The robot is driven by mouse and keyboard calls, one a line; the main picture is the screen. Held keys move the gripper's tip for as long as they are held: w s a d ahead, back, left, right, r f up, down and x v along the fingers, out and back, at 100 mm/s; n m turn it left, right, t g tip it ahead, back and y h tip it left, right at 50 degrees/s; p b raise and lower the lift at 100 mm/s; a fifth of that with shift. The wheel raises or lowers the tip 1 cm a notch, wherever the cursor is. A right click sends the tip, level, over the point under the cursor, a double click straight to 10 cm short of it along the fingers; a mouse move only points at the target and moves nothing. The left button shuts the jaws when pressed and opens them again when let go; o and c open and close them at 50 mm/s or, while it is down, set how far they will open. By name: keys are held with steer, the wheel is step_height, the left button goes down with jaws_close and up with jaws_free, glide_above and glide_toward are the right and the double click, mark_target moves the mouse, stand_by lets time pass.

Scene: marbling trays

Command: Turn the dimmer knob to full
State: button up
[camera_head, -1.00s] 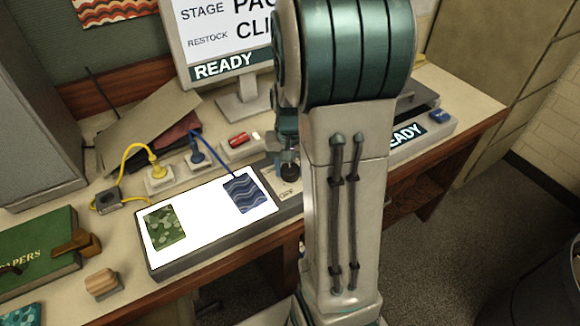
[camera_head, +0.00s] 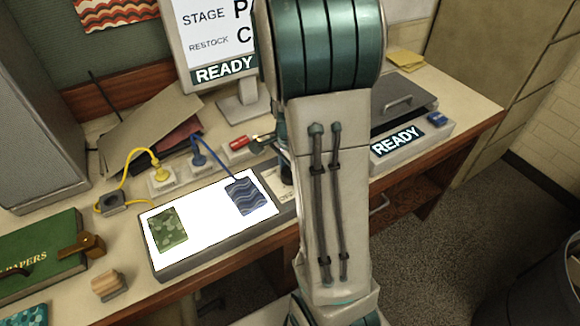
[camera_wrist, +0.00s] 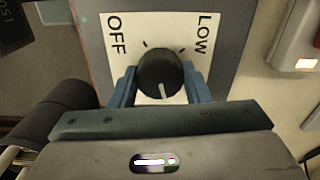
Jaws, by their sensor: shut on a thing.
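In the wrist view the dimmer knob (camera_wrist: 159,72) is a round black knob with a white pointer line, on a pale plate (camera_wrist: 222,55) marked OFF at left and LOW at right. The pointer faces down the picture, toward my gripper's body, away from both words. The lower part of the plate is hidden by my gripper. My gripper (camera_wrist: 160,80) has one blue finger on each side of the knob and is shut on it. In the head view my arm hides most of the knob and gripper. The light panel (camera_head: 208,213) glows bright white.
A green and a blue patterned sheet lie on the panel. Yellow and blue cords run to plugs (camera_head: 160,178) behind it. A red switch (camera_head: 238,143) and a monitor (camera_head: 215,45) stand behind. A green book (camera_head: 45,250) and wooden block (camera_head: 107,285) are left.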

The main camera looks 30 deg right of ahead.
steer(key=m+p, duration=0.1)
steer(key=m, duration=0.1)
steer(key=m+p, duration=0.1)
steer(key=m, duration=0.1)
steer(key=shift+r+m, duration=0.2)
steer(key=shift+m, duration=0.1)
steer(key=shift+f+m+p, duration=0.1)
steer(key=shift+m+p, duration=1.4)
steer(key=shift+m, duration=0.4)
steer(key=o, duration=1)
steer(key=shift+f, duration=0.1)
step_height(320, 180, up, 14)
steer(key=shift+p, duration=0.4)
steer(key=shift+f, duration=0.1)
